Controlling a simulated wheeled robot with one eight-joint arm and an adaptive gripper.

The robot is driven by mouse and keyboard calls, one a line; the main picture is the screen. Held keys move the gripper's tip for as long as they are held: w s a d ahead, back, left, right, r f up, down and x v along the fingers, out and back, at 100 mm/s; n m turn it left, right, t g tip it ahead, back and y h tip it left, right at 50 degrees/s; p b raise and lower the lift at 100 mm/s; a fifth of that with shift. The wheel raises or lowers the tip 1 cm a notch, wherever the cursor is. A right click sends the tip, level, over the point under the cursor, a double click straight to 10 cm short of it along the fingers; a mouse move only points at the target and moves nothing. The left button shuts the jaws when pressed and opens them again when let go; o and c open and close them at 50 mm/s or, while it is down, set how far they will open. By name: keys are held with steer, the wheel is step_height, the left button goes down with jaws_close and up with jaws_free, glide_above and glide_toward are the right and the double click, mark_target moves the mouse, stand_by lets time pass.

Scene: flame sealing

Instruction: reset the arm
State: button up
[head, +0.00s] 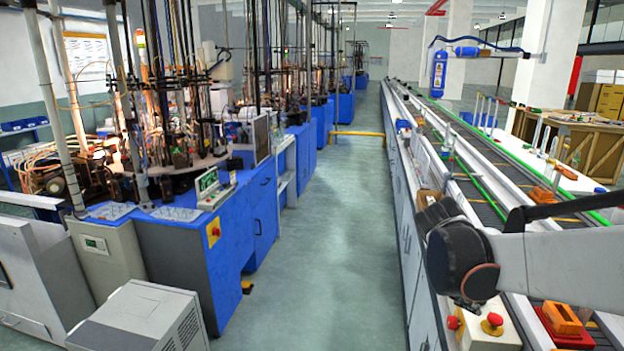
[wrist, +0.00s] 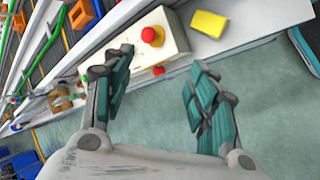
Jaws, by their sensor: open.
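My gripper (wrist: 157,98) shows in the wrist view with its two teal-padded fingers spread apart. It is open and nothing is between the fingers. Below it in that view are the conveyor's edge and the green floor (wrist: 155,130). In the head view my arm reaches in from the right over the conveyor line (head: 480,165). The gripper's fingers cannot be made out there.
A control box (head: 488,330) with red buttons sits on the conveyor's near edge; it also shows in the wrist view (wrist: 130,45). A yellow block (wrist: 208,24) lies beside it. Blue machines (head: 190,260) line the left.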

steer(key=s+a+m+t+y, duration=0.4)
steer(key=s+a+m+y, duration=0.3)
steer(key=s+a, duration=0.9)
steer(key=shift+s+a+r+t, duration=0.2)
steer(key=shift+s+a+t, duration=0.1)
steer(key=shift+s, duration=0.15)
stand_by(0.8)
